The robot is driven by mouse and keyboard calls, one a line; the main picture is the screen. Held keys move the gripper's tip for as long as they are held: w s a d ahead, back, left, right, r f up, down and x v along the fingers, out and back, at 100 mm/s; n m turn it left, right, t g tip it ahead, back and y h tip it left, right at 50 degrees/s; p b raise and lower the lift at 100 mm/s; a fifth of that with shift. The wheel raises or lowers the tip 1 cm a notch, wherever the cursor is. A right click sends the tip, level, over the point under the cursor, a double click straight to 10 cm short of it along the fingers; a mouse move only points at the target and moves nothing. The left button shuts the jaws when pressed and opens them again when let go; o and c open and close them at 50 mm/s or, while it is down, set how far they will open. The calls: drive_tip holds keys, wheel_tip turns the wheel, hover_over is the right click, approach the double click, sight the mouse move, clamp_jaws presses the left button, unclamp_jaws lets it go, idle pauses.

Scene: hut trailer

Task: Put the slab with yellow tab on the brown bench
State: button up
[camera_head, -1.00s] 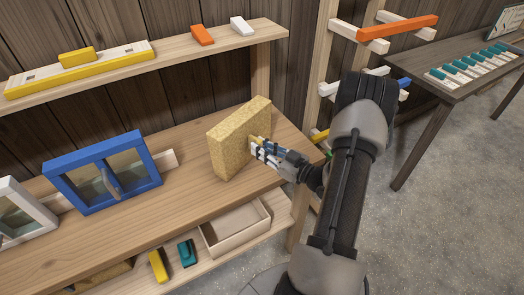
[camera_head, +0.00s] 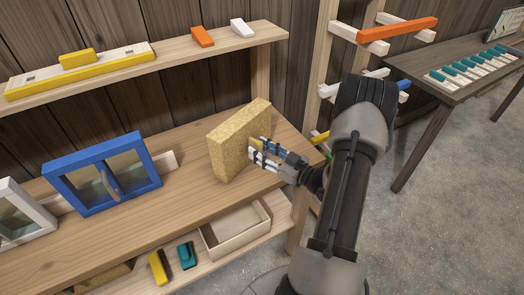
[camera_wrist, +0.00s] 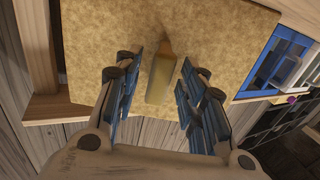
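The slab (camera_head: 238,140) is a tan, speckled block standing upright on the brown wooden bench (camera_head: 120,238), near its right end. It also fills much of the wrist view (camera_wrist: 225,50). Its yellow tab (camera_wrist: 161,80) sticks out toward me from the face. My gripper (camera_head: 258,147) is open in front of that face. In the wrist view its blue-padded fingers (camera_wrist: 160,72) stand on both sides of the tab, with a gap on each side. In the head view the tab is partly hidden by the fingers.
A blue-framed box (camera_head: 85,190) stands left on the bench. An upper shelf (camera_head: 175,58) runs above it. An open tray (camera_head: 232,242) sits below. A rack with an orange bar (camera_head: 398,28) and a dark table (camera_head: 445,82) are to the right.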

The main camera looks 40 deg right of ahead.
drive_tip(key=shift+r, duration=0.25)
drive_tip(key=s+d+p, duration=0.1)
drive_tip(key=s+p, duration=0.1)
drive_tip(key=s, duration=1)
drive_tip(key=shift+d, duration=0.4)
drive_tip(key=shift+f, duration=0.1)
